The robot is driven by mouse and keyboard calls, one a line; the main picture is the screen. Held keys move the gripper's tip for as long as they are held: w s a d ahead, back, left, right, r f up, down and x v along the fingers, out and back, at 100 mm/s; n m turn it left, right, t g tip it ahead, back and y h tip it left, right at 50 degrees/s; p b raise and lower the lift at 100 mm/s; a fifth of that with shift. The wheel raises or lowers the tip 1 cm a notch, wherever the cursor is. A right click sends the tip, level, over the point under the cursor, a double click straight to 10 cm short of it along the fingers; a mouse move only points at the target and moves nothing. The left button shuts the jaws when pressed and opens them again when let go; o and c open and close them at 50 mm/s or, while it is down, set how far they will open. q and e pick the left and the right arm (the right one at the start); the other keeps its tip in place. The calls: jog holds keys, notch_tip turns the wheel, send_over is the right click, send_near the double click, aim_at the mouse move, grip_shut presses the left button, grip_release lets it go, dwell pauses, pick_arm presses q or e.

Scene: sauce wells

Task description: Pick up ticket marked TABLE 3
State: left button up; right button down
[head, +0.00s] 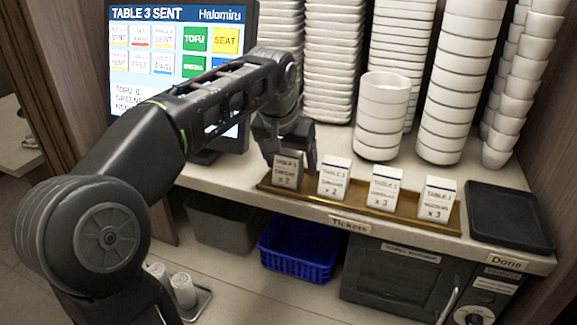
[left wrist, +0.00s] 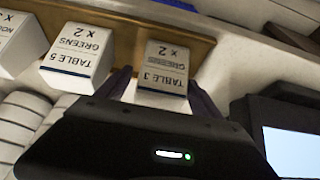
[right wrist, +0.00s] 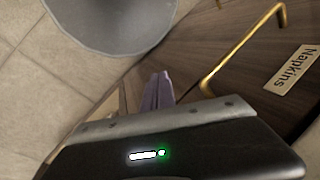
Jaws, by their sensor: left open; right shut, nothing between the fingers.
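The TABLE 3 ticket (left wrist: 165,68) is a white block with dark print reading GREENS x 2, upside down in the left wrist view. It stands at the left end of the brass ticket rail (head: 322,199); in the head view the ticket (head: 288,178) is partly covered by my gripper. My left gripper (head: 291,160) is open over it, and in the left wrist view its fingers (left wrist: 163,88) lie on either side of the ticket. Whether they touch it I cannot tell. My right gripper (right wrist: 157,92) is shut and empty, away from the rail.
A TABLE 5 ticket (left wrist: 78,58) stands close beside one finger; further tickets (head: 385,188) follow on the rail. A monitor (head: 165,55) stands behind my left arm. Bowl stacks (head: 380,115) rise behind the rail. A black tray (head: 508,216) lies at the right.

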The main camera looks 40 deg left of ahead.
aim_at(289, 151)
dwell(0.4)
pick_arm(q)
jog(key=c, duration=1.5)
jog(key=shift+o, duration=0.2)
jog(key=shift+r, duration=0.2)
jog(key=shift+r+b, duration=0.3)
jog(key=shift+r, duration=0.55)
jog(key=shift+s+d+r+b, duration=0.15)
jog(key=shift+s+r+b, duration=0.35)
jog(key=shift+r+b, duration=0.1)
jog(key=s+d, duration=0.2)
jog(key=s, duration=0.6)
jog(key=s+d, duration=0.3)
jog(key=s, duration=0.5)
jog(key=shift+s+r, duration=0.15)
